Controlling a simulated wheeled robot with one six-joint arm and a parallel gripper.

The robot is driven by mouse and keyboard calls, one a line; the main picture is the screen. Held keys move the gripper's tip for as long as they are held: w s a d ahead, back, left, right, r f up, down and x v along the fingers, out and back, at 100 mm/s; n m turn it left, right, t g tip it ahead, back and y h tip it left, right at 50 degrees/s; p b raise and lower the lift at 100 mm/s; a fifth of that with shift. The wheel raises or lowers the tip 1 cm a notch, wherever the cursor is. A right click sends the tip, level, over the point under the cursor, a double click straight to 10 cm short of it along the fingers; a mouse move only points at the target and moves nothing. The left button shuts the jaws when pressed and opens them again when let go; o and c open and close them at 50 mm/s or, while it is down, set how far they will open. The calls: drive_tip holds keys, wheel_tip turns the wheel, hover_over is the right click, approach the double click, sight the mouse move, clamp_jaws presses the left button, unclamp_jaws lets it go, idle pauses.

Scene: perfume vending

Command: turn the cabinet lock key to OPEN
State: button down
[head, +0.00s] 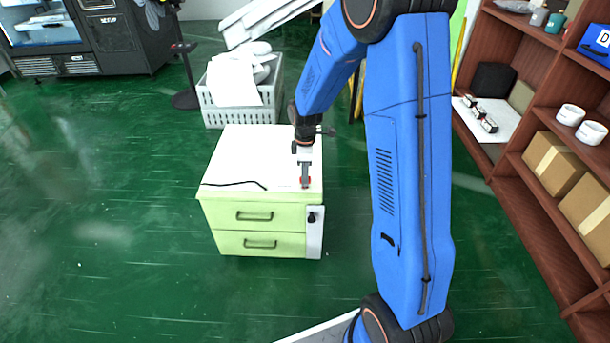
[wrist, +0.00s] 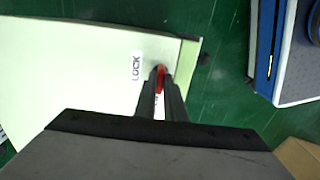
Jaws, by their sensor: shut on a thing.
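The light-green cabinet (head: 262,218) has a white top and two drawers. The red key (wrist: 160,79) is on the cabinet's pale surface near its edge in the wrist view, and a bit of red shows in the head view (head: 306,182). My gripper (wrist: 161,80) is shut on the key, one dark finger on each side. The key's handle runs roughly up and down in the wrist view. A white LOCK label (wrist: 137,66) is left of it. A white patch (wrist: 159,106) shows between the fingers; its lettering is mostly hidden.
A black cable (head: 235,184) lies on the cabinet top. A grey panel with a black knob (head: 312,218) is on the cabinet's front right. A grey crate (head: 215,115) with white items stands behind. Brown shelves (head: 535,240) are at the right. Green floor is clear at the left.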

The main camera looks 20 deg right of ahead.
idle(0.4)
drive_tip(key=c, duration=1.8)
unclamp_jaws()
drive_tip(key=shift+c, duration=0.2)
wheel_tip(320, 180, up, 17)
drive_tip(key=shift+r, duration=0.2)
